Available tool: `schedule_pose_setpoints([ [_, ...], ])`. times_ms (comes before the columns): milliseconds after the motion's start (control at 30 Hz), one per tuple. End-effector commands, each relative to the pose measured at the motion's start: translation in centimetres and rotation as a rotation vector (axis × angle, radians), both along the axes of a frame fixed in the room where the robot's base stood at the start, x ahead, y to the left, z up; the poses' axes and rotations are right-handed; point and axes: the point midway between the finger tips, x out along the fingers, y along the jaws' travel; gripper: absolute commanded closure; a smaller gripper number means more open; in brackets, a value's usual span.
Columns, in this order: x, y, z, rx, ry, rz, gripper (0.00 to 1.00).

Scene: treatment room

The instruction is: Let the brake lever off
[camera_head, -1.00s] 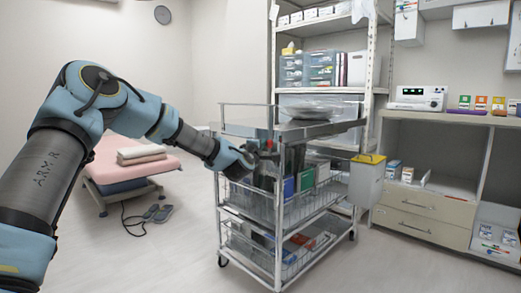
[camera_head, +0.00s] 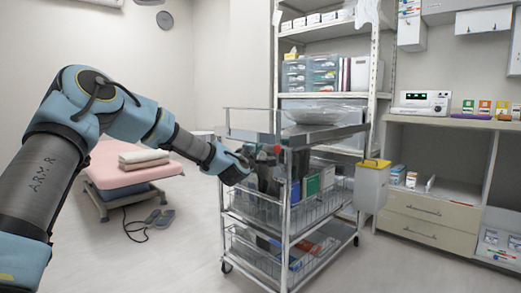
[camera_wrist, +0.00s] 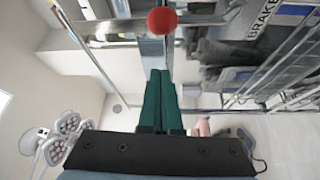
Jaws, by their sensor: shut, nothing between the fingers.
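The brake lever's red ball knob (camera_head: 277,148) shows at the near side of the metal trolley (camera_head: 287,215), just under its top tray. In the wrist view the red knob (camera_wrist: 161,21) is at the top centre, beyond the fingertips. Part of a "BRAKE" label (camera_wrist: 264,14) shows at the top right. My gripper (camera_wrist: 160,72) has its green fingers together, with nothing between them. They point toward the knob, with a gap showing in the picture. In the head view my gripper (camera_head: 256,160) is beside the trolley, left of the knob. The lever's shaft is hard to make out.
The trolley has wire baskets with folders and boxes, and a grey bin with a yellow lid (camera_head: 371,184) at its right. A shelf rack (camera_head: 375,75) stands behind. A pink treatment bed (camera_head: 125,167) is at the left. The floor in front is clear.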

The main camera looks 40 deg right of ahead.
Motion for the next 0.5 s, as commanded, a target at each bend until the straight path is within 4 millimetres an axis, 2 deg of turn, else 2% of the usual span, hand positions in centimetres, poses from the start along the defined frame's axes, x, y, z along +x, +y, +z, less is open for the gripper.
schedule_pose_setpoints([
  [300, -3.7, 4.3, 0.2, -0.001, -0.002, -0.003, 1.00],
  [500, -5.3, 6.1, 0.1, -0.001, -0.001, -0.003, 1.00],
])
